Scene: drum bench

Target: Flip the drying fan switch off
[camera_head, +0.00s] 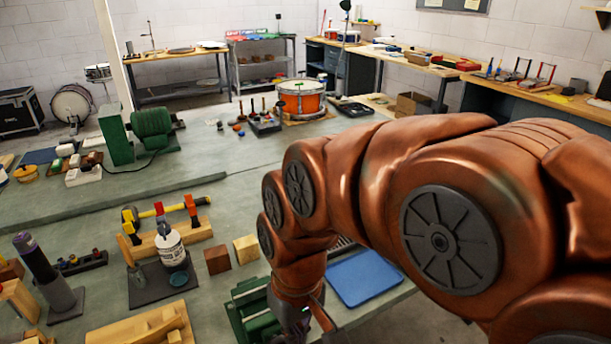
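A green machine with a ribbed round housing (151,125) beside an upright green box (115,134) stands on the bench at the left. It may be the drying fan, but I cannot tell for sure. A dark cord runs from it. I can make out no switch on it. My copper arm crosses the right half of the view and bends down to the bench front. My gripper (303,327) is at the bottom edge, far from the green machine. Its fingertips are mostly hidden or cut off, so its opening does not show.
A green vise-like fixture (248,312) is close beside my gripper, left of a blue mat (363,277). Wooden blocks (218,259), a white jar (171,248) and a dark cylinder (35,258) crowd the front left. An orange drum (301,98) stands farther back. The middle bench surface (255,165) is mostly clear.

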